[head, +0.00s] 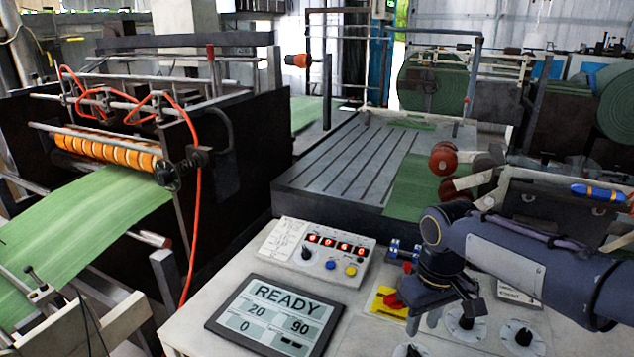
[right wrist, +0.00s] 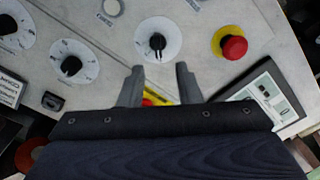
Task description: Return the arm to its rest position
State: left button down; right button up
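My right arm reaches in from the right in the head view. Its right gripper (head: 424,318) points down over the control desk (head: 235,268), among round dials and beside a yellow plate with a red part (head: 386,303). In the right wrist view the right gripper (right wrist: 159,88) has its two fingers apart, with nothing held between them. A dial (right wrist: 157,42) with a black knob lies beyond the fingertips. A bit of yellow and red shows through the gap. Whether the fingertips touch the desk cannot be told. My left gripper is not in view.
A READY display (head: 275,316) and a button box (head: 318,252) are on the desk. A red mushroom button (right wrist: 233,47) on a yellow ring is at upper right in the wrist view. Behind stands a grooved table (head: 345,160); green web (head: 95,215) runs at left.

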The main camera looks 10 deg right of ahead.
jog(key=s+a+f+m+t+y, duration=0.1)
jog(key=s+a+m+t, duration=0.1)
jog(key=s, duration=0.6)
jog(key=s+a+f+m+t+y, duration=0.1)
jog(key=s+m+t+y, duration=0.1)
jog(key=s, duration=0.7)
jog(key=shift+a+f+t+y, duration=0.15)
jog(key=shift+a+t+y, duration=0.2)
jog(key=shift+t, duration=0.35)
